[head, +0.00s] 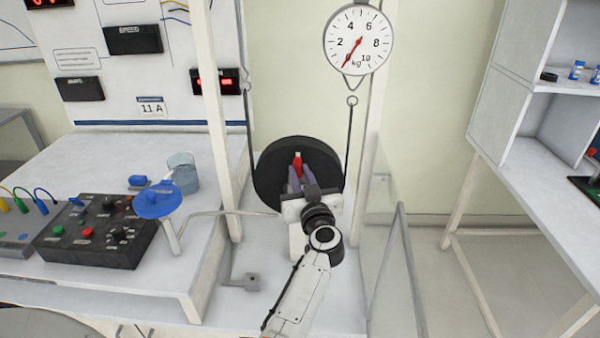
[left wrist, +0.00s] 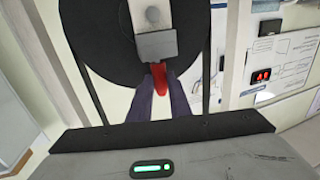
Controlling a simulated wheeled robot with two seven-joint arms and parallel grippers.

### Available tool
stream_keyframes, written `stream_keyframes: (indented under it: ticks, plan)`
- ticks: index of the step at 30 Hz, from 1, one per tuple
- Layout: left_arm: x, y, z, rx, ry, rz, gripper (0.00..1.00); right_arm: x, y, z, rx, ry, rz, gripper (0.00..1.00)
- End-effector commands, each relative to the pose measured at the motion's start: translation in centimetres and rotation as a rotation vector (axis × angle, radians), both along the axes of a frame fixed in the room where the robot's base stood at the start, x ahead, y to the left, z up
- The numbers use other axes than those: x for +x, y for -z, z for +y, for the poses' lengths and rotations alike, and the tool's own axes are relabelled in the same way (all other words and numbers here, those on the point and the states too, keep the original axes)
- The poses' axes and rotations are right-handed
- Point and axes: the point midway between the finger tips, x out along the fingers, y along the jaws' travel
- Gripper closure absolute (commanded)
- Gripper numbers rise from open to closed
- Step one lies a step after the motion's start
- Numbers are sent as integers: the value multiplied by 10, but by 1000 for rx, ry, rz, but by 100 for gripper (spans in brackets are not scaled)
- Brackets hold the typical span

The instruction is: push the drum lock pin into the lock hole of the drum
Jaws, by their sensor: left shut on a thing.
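The drum (head: 270,165) is a large black disc hanging upright between two dark cords. It fills the top of the left wrist view (left wrist: 90,40), with a grey block (left wrist: 157,45) at its middle. The red drum lock pin (head: 297,160) shows in front of the drum face. My left gripper (head: 298,175) is shut on the pin, which sticks out past the fingertips toward the drum. In the left wrist view the red pin (left wrist: 159,80) reaches up to just below the grey block. The lock hole is not distinguishable, and I cannot tell whether the pin touches the drum. My right gripper is not in view.
A round dial scale (head: 358,40) hangs above right of the drum. A white post (head: 216,120) stands left of it. A shelf stands at right.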

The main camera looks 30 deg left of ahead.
Motion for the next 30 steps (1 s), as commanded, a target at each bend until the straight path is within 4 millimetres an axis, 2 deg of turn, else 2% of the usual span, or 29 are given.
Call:
stream_keyframes:
  ticks: [11, 12, 15, 30]
  plan:
    - [0, 9, 0, 1, -1, 0, 100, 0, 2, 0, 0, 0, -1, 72]
    - [0, 9, 0, 1, -1, -1, 78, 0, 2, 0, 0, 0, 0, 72]
    - [0, 9, 0, 1, -1, -1, 61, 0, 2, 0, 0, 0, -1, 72]
    - [0, 6, 0, 0, 0, -1, 61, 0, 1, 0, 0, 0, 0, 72]
